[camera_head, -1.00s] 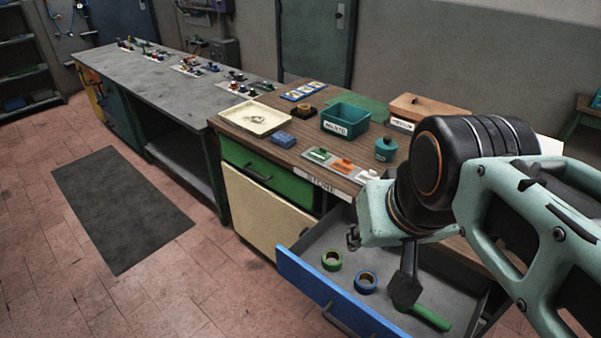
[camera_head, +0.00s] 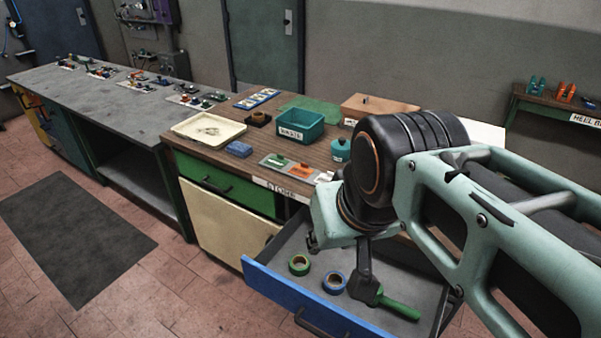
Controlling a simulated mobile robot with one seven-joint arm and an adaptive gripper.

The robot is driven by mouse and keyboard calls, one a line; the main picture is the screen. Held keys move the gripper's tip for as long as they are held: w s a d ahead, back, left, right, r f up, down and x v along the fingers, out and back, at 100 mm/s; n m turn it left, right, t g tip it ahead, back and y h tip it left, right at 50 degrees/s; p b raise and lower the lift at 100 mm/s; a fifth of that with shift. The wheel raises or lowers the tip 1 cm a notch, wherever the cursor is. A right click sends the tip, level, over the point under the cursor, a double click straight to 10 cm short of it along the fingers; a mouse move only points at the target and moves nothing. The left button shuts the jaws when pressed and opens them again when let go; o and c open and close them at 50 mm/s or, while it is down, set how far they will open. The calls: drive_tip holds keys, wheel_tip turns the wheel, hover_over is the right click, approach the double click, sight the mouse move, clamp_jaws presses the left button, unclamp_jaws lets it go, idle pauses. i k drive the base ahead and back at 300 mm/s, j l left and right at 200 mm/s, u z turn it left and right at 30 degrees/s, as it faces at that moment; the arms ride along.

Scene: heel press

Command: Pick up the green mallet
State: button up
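The green mallet (camera_head: 400,307) shows as a green handle pointing to the lower right, over the right part of the open blue-fronted drawer (camera_head: 290,306). A dark piece joins the handle at its upper left, under my gripper (camera_head: 368,289). My gripper points down and seems shut on the mallet, since both have turned together. The fingertips and the mallet's head blend into one dark shape. I cannot tell the exact height of the mallet above the drawer floor.
A green tape roll (camera_head: 299,264) and a blue tape roll (camera_head: 333,283) lie left of the gripper in the drawer. The bench top (camera_head: 222,148) above carries a cream tray (camera_head: 208,128), a teal bin (camera_head: 300,125) and a teal pot (camera_head: 340,150).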

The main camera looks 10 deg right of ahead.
sight(408, 312)
drive_tip(key=i+j+z, duration=0.1)
drive_tip(key=z, duration=0.95)
